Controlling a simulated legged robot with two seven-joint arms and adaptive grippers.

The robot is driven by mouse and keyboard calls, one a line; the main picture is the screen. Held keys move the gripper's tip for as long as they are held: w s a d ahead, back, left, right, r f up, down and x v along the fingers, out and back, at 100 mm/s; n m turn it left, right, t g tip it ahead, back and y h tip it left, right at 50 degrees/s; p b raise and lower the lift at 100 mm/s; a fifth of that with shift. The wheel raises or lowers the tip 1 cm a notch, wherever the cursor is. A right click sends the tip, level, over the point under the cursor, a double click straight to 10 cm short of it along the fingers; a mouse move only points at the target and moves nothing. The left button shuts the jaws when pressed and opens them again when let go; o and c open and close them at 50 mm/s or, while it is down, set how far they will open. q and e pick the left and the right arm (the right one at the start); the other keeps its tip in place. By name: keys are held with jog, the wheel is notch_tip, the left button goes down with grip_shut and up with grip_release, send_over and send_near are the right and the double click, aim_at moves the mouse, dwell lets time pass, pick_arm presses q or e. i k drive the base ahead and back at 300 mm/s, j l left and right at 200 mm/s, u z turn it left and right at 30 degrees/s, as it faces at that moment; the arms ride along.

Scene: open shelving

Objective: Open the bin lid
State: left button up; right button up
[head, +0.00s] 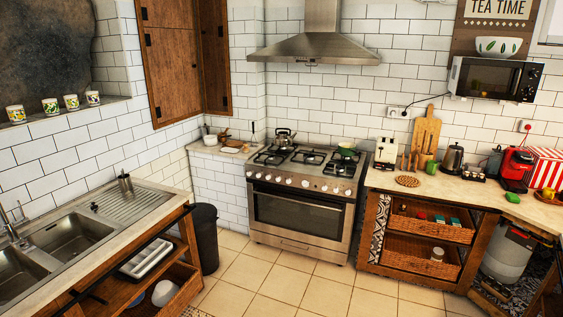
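A dark, tall, round bin (206,238) stands on the tiled floor between the left sink counter and the stove. Its top is dark and looks closed, but the lid's edge is hard to make out in the shade. The counter's front end hides part of its left side. Neither of my grippers shows in the head view.
The sink counter (110,215) with open shelves below runs along the left. The stove (300,215) stands to the right of the bin. A right counter (400,184) holds small appliances. The tiled floor (262,282) in the middle is clear.

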aim_at(205, 213)
jog(key=i, duration=2.25)
